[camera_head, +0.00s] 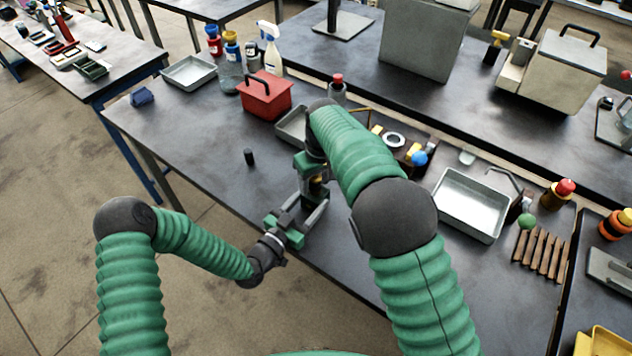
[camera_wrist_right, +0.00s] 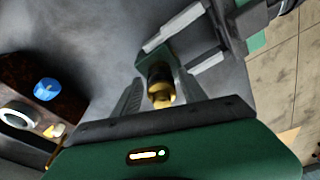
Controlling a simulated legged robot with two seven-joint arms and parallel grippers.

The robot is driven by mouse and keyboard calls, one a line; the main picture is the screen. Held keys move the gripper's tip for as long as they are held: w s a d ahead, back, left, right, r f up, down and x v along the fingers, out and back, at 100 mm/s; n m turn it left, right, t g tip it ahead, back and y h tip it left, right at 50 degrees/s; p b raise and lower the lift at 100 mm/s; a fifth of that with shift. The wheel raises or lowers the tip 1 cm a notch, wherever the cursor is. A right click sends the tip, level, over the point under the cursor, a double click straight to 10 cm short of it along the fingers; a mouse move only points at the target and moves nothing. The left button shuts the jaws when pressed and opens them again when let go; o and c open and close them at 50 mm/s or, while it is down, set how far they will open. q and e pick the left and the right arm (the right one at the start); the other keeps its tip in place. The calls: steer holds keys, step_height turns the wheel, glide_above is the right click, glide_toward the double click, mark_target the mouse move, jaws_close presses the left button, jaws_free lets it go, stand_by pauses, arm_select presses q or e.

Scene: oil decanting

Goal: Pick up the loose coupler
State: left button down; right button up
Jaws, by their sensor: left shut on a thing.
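A black and brass fitting (camera_wrist_right: 160,88), which looks like the coupler, sits between my two grippers. In the head view it shows only as a small yellow and dark piece (camera_head: 317,187), partly hidden by my right gripper (camera_head: 316,182). My left gripper (camera_head: 308,203) reaches in from the left above the table's near edge, its grey fingers around the fitting's far end. My right gripper (camera_wrist_right: 160,92) points down, with one finger on each side of the fitting. A narrow gap shows, so it looks open around it. Finger contact is hard to see.
A small black cylinder (camera_head: 249,157) stands alone on the dark table. A red box (camera_head: 265,97) and grey tray (camera_head: 189,73) are behind it. An empty metal tray (camera_head: 470,205) lies at right, beside a slatted wooden rack (camera_head: 541,252). The table's left part is mostly clear.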

jaws_close()
steer(key=shift+r, duration=0.1)
step_height(320, 180, up, 10)
arm_select(q)
steer(key=shift+c, duration=2.2)
jaws_free()
steer(key=v, duration=1.2)
